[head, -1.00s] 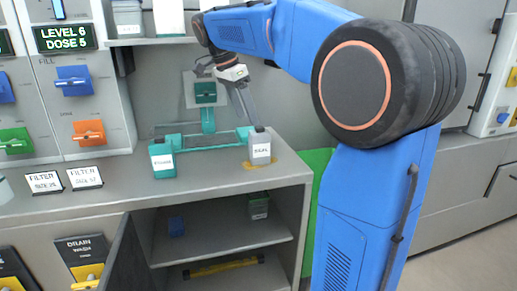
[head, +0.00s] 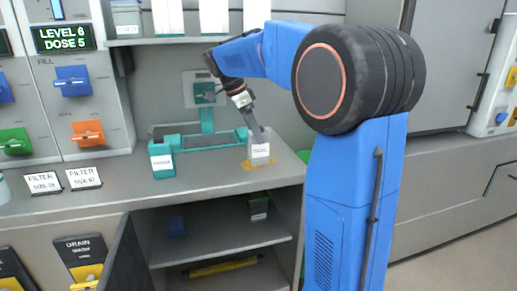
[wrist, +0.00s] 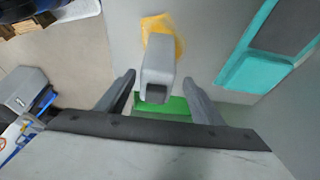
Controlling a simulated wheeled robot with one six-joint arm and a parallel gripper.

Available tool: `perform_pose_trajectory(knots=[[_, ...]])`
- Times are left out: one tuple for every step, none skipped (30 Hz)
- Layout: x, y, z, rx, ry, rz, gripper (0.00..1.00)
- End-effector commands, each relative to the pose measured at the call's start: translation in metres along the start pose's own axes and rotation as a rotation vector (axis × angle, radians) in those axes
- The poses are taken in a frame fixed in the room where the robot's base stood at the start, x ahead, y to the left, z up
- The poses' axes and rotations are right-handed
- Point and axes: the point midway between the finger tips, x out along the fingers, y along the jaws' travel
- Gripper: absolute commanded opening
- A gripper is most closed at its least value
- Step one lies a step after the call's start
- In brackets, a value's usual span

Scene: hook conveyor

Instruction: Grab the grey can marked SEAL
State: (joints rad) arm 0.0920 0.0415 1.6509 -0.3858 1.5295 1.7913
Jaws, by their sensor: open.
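The grey can marked SEAL (head: 260,151) stands upright at the right end of the counter, at a yellow patch (head: 257,166). In the wrist view the can (wrist: 157,70) is in the middle, just beyond the fingertips and lined up with the gap between them. My gripper (head: 257,136) comes down at a slant from above and behind the can in the head view. Its two fingers (wrist: 160,83) are spread apart in the wrist view, with nothing held. Whether a finger touches the can is not clear.
A teal frame (head: 200,140) stands behind, with a teal can (head: 162,160) at its left end. Two FILTER cards (head: 84,178) stand on the left counter. An open cabinet (head: 220,240) with shelves lies below. The wall shelf (head: 150,41) is above.

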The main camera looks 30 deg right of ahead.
Motion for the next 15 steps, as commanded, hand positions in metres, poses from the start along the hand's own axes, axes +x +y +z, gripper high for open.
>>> perform_pose_trajectory(knots=[[0.007, 0.001, 0.000, 0.000, 0.000, 0.003, 0.61], [0.009, 0.001, -0.001, 0.001, 0.000, 0.002, 0.61], [0.012, 0.000, 0.000, 0.000, 0.000, 0.001, 0.61], [0.014, 0.000, 0.000, 0.000, 0.000, 0.001, 0.61], [0.015, 0.000, 0.000, 0.000, 0.000, 0.001, 0.61], [0.017, 0.000, 0.000, 0.000, 0.000, 0.001, 0.61], [0.018, 0.001, 0.000, 0.000, 0.000, 0.001, 0.61], [0.020, 0.001, 0.000, 0.000, 0.000, 0.001, 0.61], [0.023, 0.001, 0.000, 0.000, 0.000, 0.002, 0.61], [0.026, 0.002, -0.001, 0.000, 0.000, 0.002, 0.61], [0.029, 0.002, -0.001, 0.000, 0.000, 0.001, 0.61], [0.035, 0.004, -0.001, -0.001, 0.000, 0.002, 0.61], [0.040, 0.004, -0.001, 0.000, 0.000, 0.003, 0.61], [0.044, 0.005, -0.001, 0.000, 0.000, 0.003, 0.61], [0.050, 0.005, -0.001, 0.000, 0.000, 0.003, 0.61]])
